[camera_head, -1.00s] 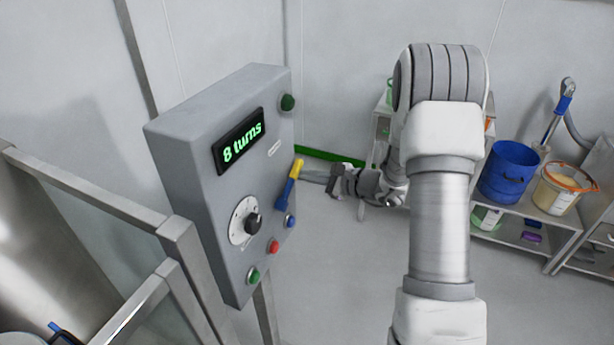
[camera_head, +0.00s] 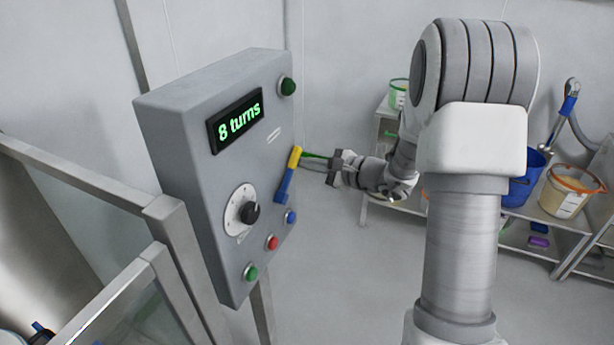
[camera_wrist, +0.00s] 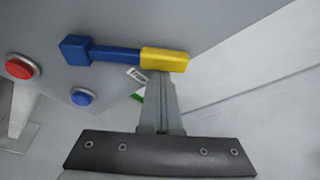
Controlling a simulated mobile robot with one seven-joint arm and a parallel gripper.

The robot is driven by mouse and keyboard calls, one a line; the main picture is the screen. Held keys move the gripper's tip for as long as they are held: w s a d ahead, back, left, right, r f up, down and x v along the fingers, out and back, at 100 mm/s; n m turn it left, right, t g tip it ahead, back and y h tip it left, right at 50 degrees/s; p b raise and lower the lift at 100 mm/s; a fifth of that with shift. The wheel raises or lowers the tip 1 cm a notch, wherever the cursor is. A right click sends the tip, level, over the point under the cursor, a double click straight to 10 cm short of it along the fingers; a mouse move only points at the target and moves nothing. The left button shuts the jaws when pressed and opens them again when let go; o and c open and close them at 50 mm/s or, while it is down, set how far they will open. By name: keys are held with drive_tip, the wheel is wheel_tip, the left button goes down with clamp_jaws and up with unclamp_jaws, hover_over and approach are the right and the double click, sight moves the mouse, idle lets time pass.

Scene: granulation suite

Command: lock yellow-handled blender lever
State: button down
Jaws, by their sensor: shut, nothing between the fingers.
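The blender lever (camera_head: 287,176) is a blue bar with a yellow handle (camera_head: 295,157) at its upper end, on the right part of the grey control box's face. It points up and leans slightly right in the head view. In the wrist view the blue lever (camera_wrist: 112,52) lies across the top with its yellow handle (camera_wrist: 164,60) at right. My gripper (camera_head: 304,162) is shut and empty, coming from the right with its fingertips at the yellow handle. In the wrist view the gripper (camera_wrist: 158,76) tips meet the handle's lower edge; I cannot tell whether they touch.
The control box (camera_head: 180,120) carries a display (camera_head: 237,121) reading "8 turns", a black dial (camera_head: 250,214) and several buttons, with a blue button (camera_head: 291,217) below the lever. Metal rails (camera_head: 90,180) stand at left. A shelf (camera_head: 520,212) with buckets stands at right; floor between is open.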

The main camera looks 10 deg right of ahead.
sight(295, 161)
drive_tip(key=s+r+n+b, duration=0.1)
drive_tip(key=b, duration=0.4)
drive_tip(key=s+a+n+t+b, duration=0.1)
drive_tip(key=n+b, duration=0.1)
drive_tip(key=b, duration=0.4)
drive_tip(key=shift+s+a+r+t, duration=0.1)
drive_tip(key=shift+a+r+t, duration=0.2)
drive_tip(key=shift+r, duration=0.05)
drive_tip(key=s+a+r+n+b, duration=0.1)
drive_tip(key=n+b, duration=0.1)
drive_tip(key=b, duration=0.3)
drive_tip(key=shift+s+r+t, duration=0.1)
drive_tip(key=shift+s+t, duration=0.05)
drive_tip(key=shift+t, duration=0.25)
drive_tip(key=shift+s+a+r+b, duration=0.35)
drive_tip(key=shift+s+b, duration=0.15)
drive_tip(key=shift+b, duration=0.45)
drive_tip(key=shift+s+a+r+b, duration=0.3)
drive_tip(key=shift+s+b, duration=0.15)
drive_tip(key=shift+b, duration=0.5)
drive_tip(key=shift+a, duration=0.1)
